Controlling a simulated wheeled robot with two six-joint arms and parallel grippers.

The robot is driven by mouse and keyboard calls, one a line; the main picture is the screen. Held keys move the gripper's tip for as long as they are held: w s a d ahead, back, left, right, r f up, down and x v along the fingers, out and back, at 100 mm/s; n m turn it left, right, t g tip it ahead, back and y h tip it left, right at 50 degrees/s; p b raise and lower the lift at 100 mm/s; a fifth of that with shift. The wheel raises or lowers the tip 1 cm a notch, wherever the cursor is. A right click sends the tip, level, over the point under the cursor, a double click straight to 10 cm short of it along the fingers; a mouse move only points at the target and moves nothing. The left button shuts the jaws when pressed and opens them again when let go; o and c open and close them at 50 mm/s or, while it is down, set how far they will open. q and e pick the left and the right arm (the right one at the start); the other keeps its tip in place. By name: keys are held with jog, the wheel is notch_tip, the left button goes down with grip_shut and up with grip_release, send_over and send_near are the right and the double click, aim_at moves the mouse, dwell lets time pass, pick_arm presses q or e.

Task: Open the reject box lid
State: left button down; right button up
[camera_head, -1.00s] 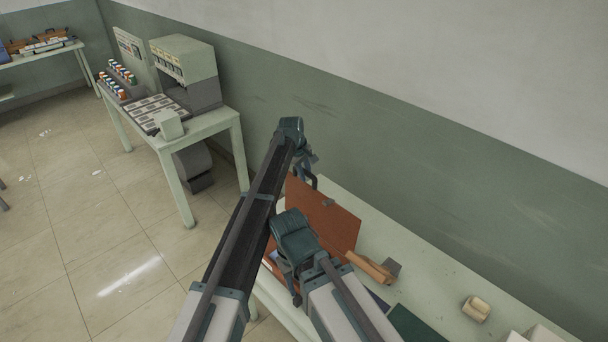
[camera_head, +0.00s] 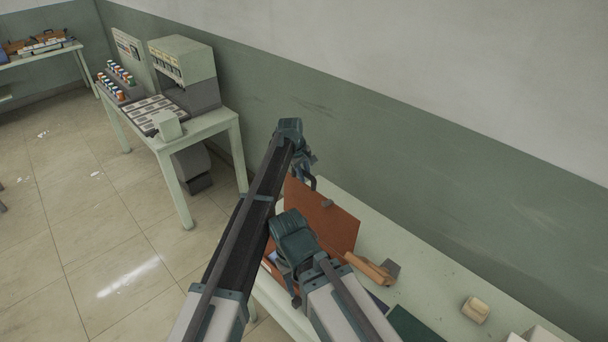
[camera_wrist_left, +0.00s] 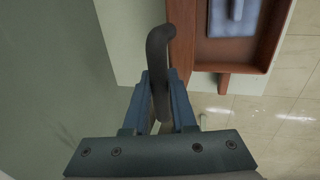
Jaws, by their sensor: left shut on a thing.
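The reject box is a red-brown box whose lid (camera_head: 325,218) stands raised, tilted toward the wall, on the long pale table. My left gripper (camera_head: 306,168) is at the lid's far upper edge. In the left wrist view its blue fingers (camera_wrist_left: 160,112) are shut on the dark curved lid handle (camera_wrist_left: 160,45). The box's open tray (camera_wrist_left: 225,52) shows right of the handle there, with a grey-blue item inside.
An orange-brown roll-like item (camera_head: 370,268) lies right of the lid, and a small cream block (camera_head: 475,309) farther right. The wall (camera_head: 420,180) runs close behind the table. A separate bench (camera_head: 205,125) with a machine stands at the back left. Open tiled floor (camera_head: 110,230) lies to the left.

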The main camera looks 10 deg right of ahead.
pick_arm(q)
jog(key=shift+s+d, duration=0.1)
jog(key=shift+s, duration=0.15)
jog(key=c, duration=0.7)
grip_release()
jog(key=shift+w+f, duration=0.1)
jog(key=shift+r+p, duration=0.6)
jog(key=shift+p, duration=0.05)
jog(key=p+v, duration=1)
jog(key=v, duration=0.1)
jog(key=shift+f, duration=0.1)
